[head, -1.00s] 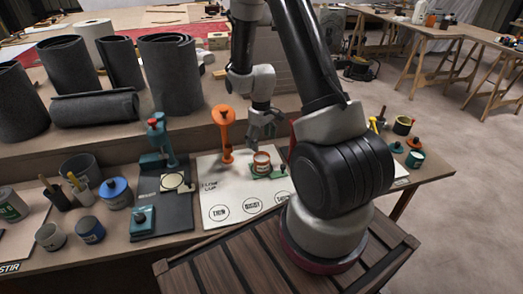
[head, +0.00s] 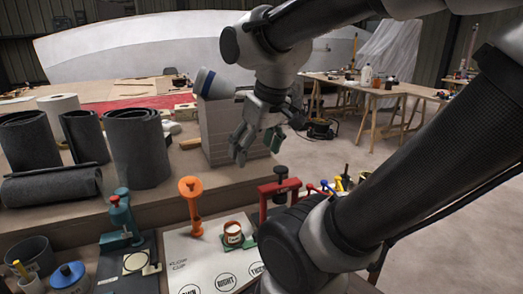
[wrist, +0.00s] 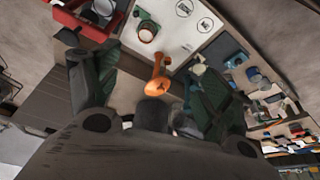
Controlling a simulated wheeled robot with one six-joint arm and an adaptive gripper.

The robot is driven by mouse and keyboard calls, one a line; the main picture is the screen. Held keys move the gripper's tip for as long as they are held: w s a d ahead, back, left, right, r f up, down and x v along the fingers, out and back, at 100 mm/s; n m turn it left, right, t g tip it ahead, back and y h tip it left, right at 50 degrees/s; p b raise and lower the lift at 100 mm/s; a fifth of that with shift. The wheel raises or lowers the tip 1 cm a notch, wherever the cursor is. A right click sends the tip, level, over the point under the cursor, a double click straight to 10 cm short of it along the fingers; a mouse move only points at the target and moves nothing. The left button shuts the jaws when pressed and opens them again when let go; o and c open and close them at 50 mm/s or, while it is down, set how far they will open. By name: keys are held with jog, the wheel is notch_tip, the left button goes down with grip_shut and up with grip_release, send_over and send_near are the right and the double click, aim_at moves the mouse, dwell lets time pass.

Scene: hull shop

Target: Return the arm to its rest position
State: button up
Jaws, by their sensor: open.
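My gripper (head: 258,140) hangs from my raised arm in the head view, above the bench and in front of a grey block stack. Its fingers are spread and nothing is between them. In the wrist view my gripper (wrist: 155,100) shows two dark green finger pads held wide apart, with the bench below. My arm reaches in from the right of the head view and bends down to the gripper. The gripper is clear of the white board (head: 205,250) and everything on it.
An orange stand (head: 193,205) and a small cup (head: 233,232) are on the board. A red press (head: 279,188) stands right of them, a teal press (head: 122,218) left. Dark rolls (head: 138,148) stand at the back left. Open floor lies at the right.

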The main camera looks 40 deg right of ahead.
jog(key=shift+s+a+r, duration=0.1)
jog(key=shift+s+r, duration=0.05)
jog(key=shift+s, duration=0.5)
jog(key=shift+s+r, duration=0.1)
jog(key=shift+s, duration=0.5)
